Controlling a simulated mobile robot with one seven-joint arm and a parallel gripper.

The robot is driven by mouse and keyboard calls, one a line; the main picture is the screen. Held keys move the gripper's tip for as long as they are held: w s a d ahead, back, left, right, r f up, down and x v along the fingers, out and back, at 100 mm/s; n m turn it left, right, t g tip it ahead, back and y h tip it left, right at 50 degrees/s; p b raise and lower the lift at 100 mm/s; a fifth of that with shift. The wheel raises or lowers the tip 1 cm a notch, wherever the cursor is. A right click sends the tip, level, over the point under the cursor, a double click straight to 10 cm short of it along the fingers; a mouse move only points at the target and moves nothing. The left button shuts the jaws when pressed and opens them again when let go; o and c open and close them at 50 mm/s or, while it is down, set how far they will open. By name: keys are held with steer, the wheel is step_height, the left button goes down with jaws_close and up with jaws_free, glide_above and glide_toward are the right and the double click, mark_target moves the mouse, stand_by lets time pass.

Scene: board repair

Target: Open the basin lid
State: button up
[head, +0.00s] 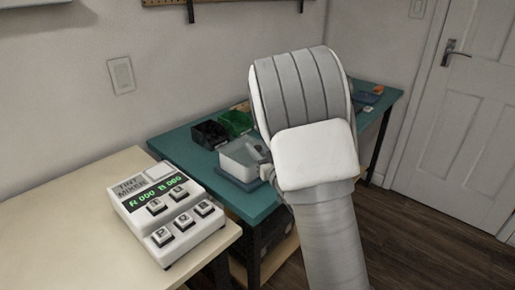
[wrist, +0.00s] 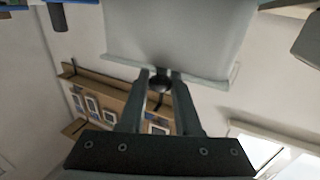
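The basin (head: 240,158) is a pale, see-through box on a blue base on the teal bench in the head view. In the wrist view a large pale panel (wrist: 175,35) with a rim, likely the basin or its lid, fills the top middle. A dark rounded knob (wrist: 160,82) sits by its rim. My gripper (wrist: 160,77) has one finger on each side of the knob, with a gap between the fingers. I cannot tell whether they press on it. In the head view my arm hides most of my gripper and the basin's right side.
Black (head: 209,134) and green (head: 236,122) bins stand behind the basin. A tint mixer (head: 168,213) with buttons sits on the pale table (head: 60,220) at left. Small items lie at the teal bench's (head: 185,148) far right end. Wooden floor is free at right, before a door.

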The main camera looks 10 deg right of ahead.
jaws_close()
stand_by(1.0)
